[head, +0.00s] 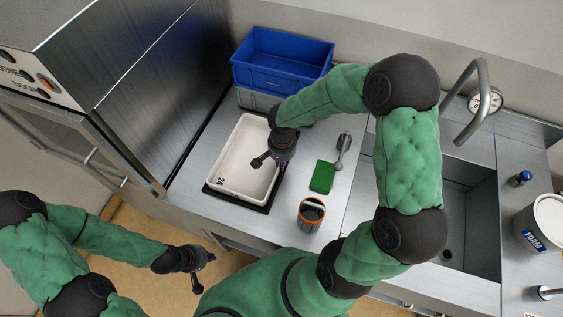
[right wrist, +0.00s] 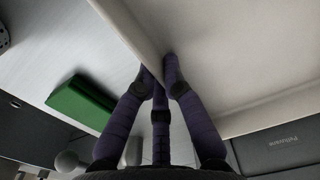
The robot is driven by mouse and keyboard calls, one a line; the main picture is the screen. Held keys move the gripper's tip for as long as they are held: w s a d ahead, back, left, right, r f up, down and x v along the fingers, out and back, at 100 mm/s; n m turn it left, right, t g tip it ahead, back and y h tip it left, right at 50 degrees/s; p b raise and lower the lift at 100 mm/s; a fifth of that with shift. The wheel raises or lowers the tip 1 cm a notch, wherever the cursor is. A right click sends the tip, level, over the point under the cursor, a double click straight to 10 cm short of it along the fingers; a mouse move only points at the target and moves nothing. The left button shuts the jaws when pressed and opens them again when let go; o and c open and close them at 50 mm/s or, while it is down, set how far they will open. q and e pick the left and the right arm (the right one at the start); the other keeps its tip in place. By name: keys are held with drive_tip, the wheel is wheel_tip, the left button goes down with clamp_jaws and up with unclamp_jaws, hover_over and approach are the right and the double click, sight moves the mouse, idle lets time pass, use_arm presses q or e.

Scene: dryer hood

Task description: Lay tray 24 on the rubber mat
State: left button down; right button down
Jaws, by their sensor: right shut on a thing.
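The white tray 24 (head: 240,165) has a dark number mark near its front left corner. It is over the black rubber mat (head: 236,201), whose border shows along the tray's front and right side. I cannot tell whether the tray is fully down on the mat. My right gripper (head: 273,160) is shut on the tray's right wall. In the right wrist view, its fingers (right wrist: 161,85) pinch the wall of the tray (right wrist: 235,55) from both sides. My left gripper (head: 205,270) is empty in front of the counter, its fingers apart.
A blue crate (head: 283,58) on a grey crate (head: 250,99) stands behind the tray. A green block (head: 322,177) and an orange-rimmed cup (head: 311,215) are to its right. The sink (head: 455,225) is farther right. A steel machine (head: 150,80) borders the left.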

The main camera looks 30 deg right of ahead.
drive_tip(key=shift+f, duration=0.15)
drive_tip(key=c, duration=1.3)
unclamp_jaws()
drive_tip(key=shift+c, duration=0.2)
drive_tip(key=shift+r, duration=0.25)
wheel_tip(320, 180, up, 12)
drive_tip(key=p, duration=0.2)
drive_tip(key=shift+s+d+f, duration=0.1)
